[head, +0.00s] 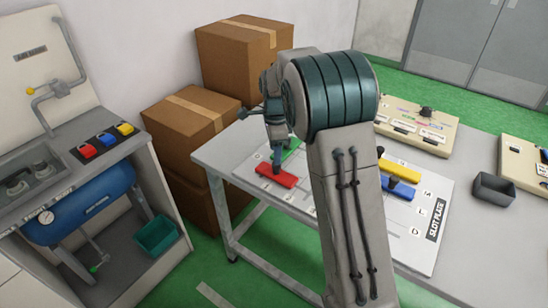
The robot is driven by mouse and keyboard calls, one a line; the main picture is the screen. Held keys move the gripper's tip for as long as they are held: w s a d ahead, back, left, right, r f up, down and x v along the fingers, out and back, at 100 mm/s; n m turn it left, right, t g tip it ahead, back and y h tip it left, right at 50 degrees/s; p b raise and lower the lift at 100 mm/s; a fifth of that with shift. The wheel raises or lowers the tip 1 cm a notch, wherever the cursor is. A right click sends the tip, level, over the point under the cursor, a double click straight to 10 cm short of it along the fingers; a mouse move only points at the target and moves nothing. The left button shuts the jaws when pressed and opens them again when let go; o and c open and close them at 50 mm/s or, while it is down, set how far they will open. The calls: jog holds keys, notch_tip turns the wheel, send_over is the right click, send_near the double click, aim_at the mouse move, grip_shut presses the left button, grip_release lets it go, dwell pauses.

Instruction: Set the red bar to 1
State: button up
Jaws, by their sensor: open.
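The red bar (276,176) lies on the slot plate (423,250) near its left end, on the grey table. A green bar (291,148) lies just behind it. The plate has small printed labels near its edges, too small to read surely at the left. My gripper (276,172) is open and points down at the red bar, at or just above it. I cannot tell whether it touches the bar. My arm stands in front of the plate and hides its middle.
A yellow bar (399,170) and a blue bar (398,188) lie on the plate right of my arm. A dark open box (493,190) and control panels (417,128) stand on the table. Cardboard boxes (186,122) stand behind the table's left end. A bench with sink is far left.

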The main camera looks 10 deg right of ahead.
notch_tip(320, 180, up, 10)
dwell(0.3)
jog(key=shift+a+f, duration=0.1)
jog(key=s+d+r+n+t+p, duration=0.1)
jog(key=s+d+r+n, duration=0.1)
jog(key=s+n, duration=0.35)
jog(key=s+d+r+n, duration=0.2)
jog(key=s+d, duration=0.1)
jog(key=s, duration=0.6)
jog(key=s+d+f+n+t, duration=0.1)
jog(key=s+n, duration=0.3)
jog(key=s, duration=0.4)
jog(key=s+d+f+n, duration=0.1)
jog(key=s+f+n, duration=0.2)
jog(key=s+n, duration=0.2)
jog(key=s, duration=0.3)
jog(key=shift+f+t+p, duration=0.15)
jog(key=shift+t+p, duration=0.15)
jog(key=shift+t, duration=0.1)
jog(key=shift+w+d+n, duration=0.1)
jog(key=shift+d+n, duration=0.05)
jog(key=shift+n, duration=0.1)
